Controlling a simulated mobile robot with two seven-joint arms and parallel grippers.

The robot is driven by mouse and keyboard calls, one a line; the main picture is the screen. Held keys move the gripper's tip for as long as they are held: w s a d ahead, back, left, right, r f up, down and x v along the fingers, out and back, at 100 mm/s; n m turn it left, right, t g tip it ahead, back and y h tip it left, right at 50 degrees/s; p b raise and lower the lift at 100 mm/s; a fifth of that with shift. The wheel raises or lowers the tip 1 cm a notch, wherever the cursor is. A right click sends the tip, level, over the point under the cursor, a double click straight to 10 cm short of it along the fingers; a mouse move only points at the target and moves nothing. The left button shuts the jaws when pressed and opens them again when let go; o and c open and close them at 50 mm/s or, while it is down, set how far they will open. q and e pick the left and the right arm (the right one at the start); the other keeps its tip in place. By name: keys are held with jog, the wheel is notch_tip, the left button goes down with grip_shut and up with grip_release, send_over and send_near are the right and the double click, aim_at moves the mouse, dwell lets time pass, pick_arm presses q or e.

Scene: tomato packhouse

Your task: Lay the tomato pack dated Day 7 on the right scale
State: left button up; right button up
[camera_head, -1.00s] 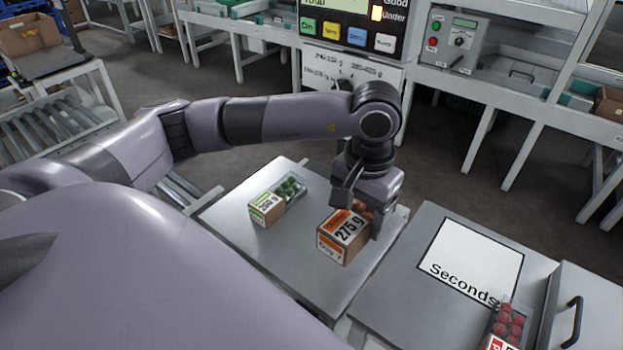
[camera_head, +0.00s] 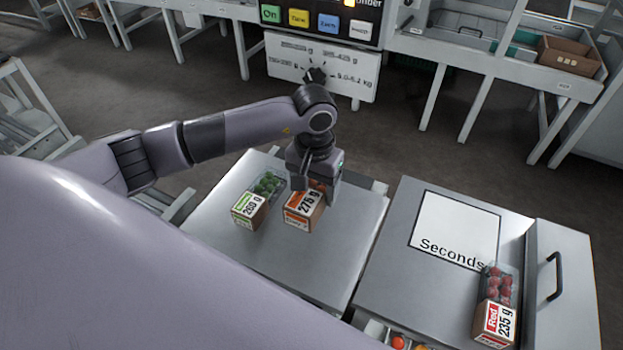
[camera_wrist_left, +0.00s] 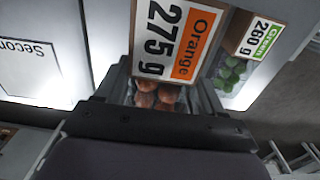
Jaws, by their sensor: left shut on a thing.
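My left gripper (camera_head: 316,186) is shut on the orange-labelled tomato pack (camera_head: 300,212), marked 275 g, from above. Its lower label line is too small to read now; a second ago it read Day 7. In the left wrist view, the pack (camera_wrist_left: 178,40) shows its Orange label and red tomatoes between my fingers. The pack is at or just above a grey metal platform (camera_head: 290,262); I cannot tell whether it touches. I cannot tell from the frames which surface is the right scale. My right gripper is not in view.
A green-labelled 260 g pack (camera_head: 250,208) stands close left of the held pack. A grey bench with a white Seconds sheet (camera_head: 440,225) is at right, with a Red 235 g pack (camera_head: 496,318) at its near corner. The platform's near part is clear.

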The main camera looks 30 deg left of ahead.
pick_arm(q)
jog(key=shift+a+f, duration=0.2)
jog(key=shift+f, duration=0.4)
notch_tip(320, 180, down, 7)
jog(key=b, duration=0.4)
jog(key=shift+w+r+b, duration=0.1)
jog(key=shift+b, duration=0.3)
jog(key=shift+f+b, duration=0.55)
jog(key=shift+b, duration=0.15)
jog(key=shift+f, duration=0.1)
jog(key=shift+f+b, duration=0.35)
jog(key=shift+b, duration=0.15)
jog(key=o, duration=1.3)
jog(key=shift+o, duration=0.2)
